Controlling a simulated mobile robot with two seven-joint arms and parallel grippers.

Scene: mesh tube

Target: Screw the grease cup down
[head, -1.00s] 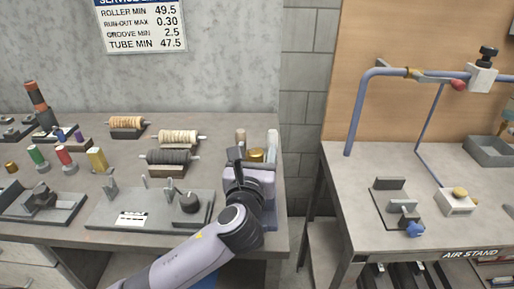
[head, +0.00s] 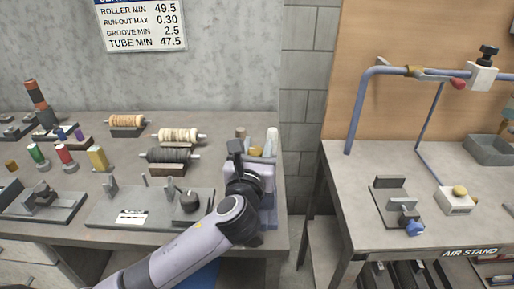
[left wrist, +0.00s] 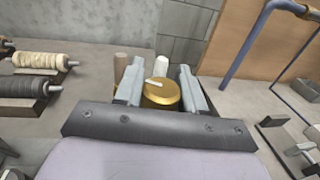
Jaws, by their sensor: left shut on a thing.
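The grease cup (left wrist: 161,94) is a round brass-coloured cap with a pale mark on its top. In the left wrist view it sits between the two fingers of my left gripper (left wrist: 159,88), which is shut on it. In the head view the left gripper (head: 252,158) is at the right end of the left bench, and only a small brass part of the cup (head: 256,153) shows behind it. What lies under the cup is hidden. My right gripper is not in view.
A pale cylinder (head: 272,141) and a brown one (head: 240,133) stand close beyond the gripper. Rollers on stands (head: 178,136) and a fixture plate (head: 150,208) are to the left. A gap separates this bench from the air stand table (head: 350,185).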

